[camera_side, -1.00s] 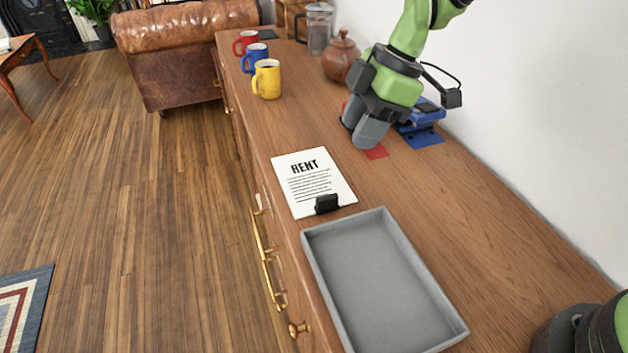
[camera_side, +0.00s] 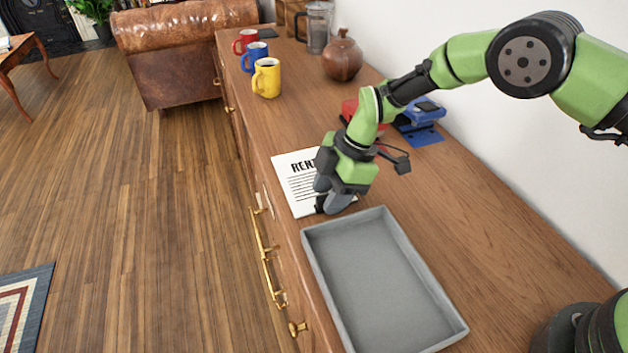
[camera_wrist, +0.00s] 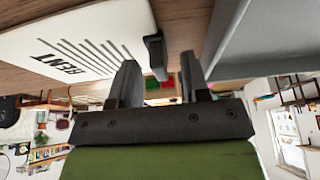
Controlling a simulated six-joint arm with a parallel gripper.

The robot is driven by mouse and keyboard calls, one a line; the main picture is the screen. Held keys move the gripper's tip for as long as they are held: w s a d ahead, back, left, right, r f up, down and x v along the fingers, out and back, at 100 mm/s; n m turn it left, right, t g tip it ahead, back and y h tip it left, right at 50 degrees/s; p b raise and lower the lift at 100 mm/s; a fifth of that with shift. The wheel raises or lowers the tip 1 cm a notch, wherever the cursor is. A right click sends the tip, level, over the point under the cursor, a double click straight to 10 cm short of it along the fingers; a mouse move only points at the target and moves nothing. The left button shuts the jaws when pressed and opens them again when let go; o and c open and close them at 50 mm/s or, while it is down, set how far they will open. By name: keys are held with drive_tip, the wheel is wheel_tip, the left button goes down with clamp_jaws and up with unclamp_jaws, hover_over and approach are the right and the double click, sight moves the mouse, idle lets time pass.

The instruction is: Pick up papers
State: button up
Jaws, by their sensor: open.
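The papers (camera_side: 293,180), a white stack headed RENT, lie flat on the wooden cabinet top. They also show in the wrist view (camera_wrist: 75,45). A black clip (camera_wrist: 155,55) sits on their near edge; in the side view my gripper mostly hides it. My gripper (camera_side: 330,203) is low over the clip end of the papers. In the wrist view its two fingers (camera_wrist: 160,77) are apart, with the clip ahead of and roughly between them. I cannot tell whether the fingers touch the clip.
A grey tray (camera_side: 375,285) lies close in front of the papers. A blue hole punch (camera_side: 425,113) and a red device (camera_side: 349,108) stand behind my arm. Yellow (camera_side: 266,79), blue (camera_side: 254,58) and red (camera_side: 245,41) mugs and a brown pot (camera_side: 342,57) are farther back.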

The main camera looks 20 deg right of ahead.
drive_tip(key=shift+f, duration=0.1)
drive_tip(key=shift+c, duration=0.2)
clamp_jaws()
drive_tip(key=s+d+r+m+t, duration=0.1)
drive_tip(key=s+r+m, duration=0.1)
drive_tip(key=r, duration=1)
drive_tip(key=s+d+r+m+t, duration=0.1)
drive_tip(key=s+r+m, duration=0.1)
drive_tip(key=r, duration=1)
drive_tip(key=s+d+r+m+t+h, duration=0.1)
drive_tip(key=s+d+r+m, duration=0.15)
drive_tip(key=s+r, duration=0.2)
drive_tip(key=s+d+r+m+t, duration=0.1)
drive_tip(key=s+d+r+m, duration=0.1)
drive_tip(key=s+r+m, duration=0.3)
drive_tip(key=w+a+f+n+g, duration=0.1)
drive_tip(key=w+a+f+n, duration=0.1)
drive_tip(key=f, duration=0.5)
drive_tip(key=w+a+f+n+g, duration=0.1)
drive_tip(key=w+a+f+n, duration=0.1)
drive_tip(key=w+f+n, duration=0.3)
drive_tip(key=w+a+f+n+g+y, duration=0.1)
drive_tip(key=w+f+n, duration=0.3)
drive_tip(key=f, duration=0.7)
drive_tip(key=shift+w+a+f+g, duration=0.25)
drive_tip(key=shift+w+a+g, duration=0.25)
drive_tip(key=shift+w+a, duration=0.55)
